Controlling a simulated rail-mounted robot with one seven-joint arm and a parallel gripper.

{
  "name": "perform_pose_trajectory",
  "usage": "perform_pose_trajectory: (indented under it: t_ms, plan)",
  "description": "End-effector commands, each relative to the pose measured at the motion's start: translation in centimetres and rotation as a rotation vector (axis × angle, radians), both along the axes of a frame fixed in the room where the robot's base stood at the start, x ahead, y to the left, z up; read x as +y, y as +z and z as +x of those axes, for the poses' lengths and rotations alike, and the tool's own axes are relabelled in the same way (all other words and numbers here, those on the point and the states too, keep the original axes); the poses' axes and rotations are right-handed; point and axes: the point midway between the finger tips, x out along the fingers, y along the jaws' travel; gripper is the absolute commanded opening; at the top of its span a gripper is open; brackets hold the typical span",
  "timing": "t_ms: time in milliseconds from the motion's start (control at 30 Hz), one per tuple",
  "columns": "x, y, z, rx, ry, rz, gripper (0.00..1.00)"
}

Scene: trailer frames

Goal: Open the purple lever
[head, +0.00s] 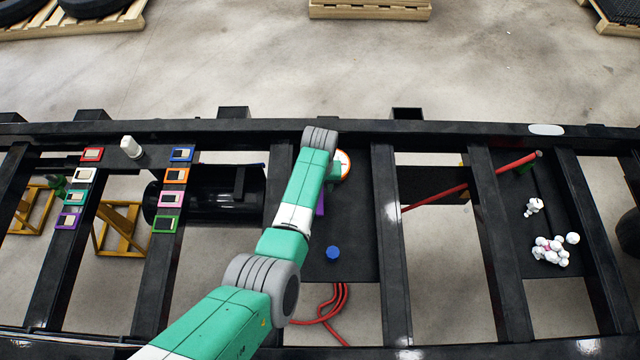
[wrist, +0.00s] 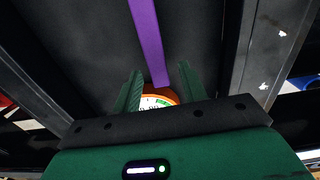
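The purple lever (wrist: 147,40) shows in the wrist view as a long flat bar running from the top edge down to a round orange-rimmed gauge (wrist: 158,98). In the head view only a small piece of the lever (head: 320,205) shows beside my arm, which hides the rest. The gauge also shows in the head view (head: 343,164), partly behind the arm. My gripper (wrist: 160,80) has its two green fingers apart, one on each side of the lever's lower end in the picture. I cannot tell the depth between them. No contact with the lever is visible.
A blue knob (head: 333,253) is on the same dark panel, with red hoses (head: 330,312) below it. Colored switches (head: 176,176) stand at the left. A red bar (head: 470,182) and white fittings (head: 550,248) are at the right. Black frame beams (head: 388,220) surround the panel.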

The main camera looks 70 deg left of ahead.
Motion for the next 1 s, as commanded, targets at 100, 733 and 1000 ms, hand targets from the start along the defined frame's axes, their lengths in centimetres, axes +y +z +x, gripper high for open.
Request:
perform_pose_trajectory:
  t_ms: [100,733,1000]
  plan:
    - [0.0,0.0,0.0,0.000,-0.001,0.000,0.42]
    - [0.0,7.8,0.0,0.000,0.000,0.000,0.42]
    - [0.0,7.8,0.0,0.000,0.000,0.000,0.42]
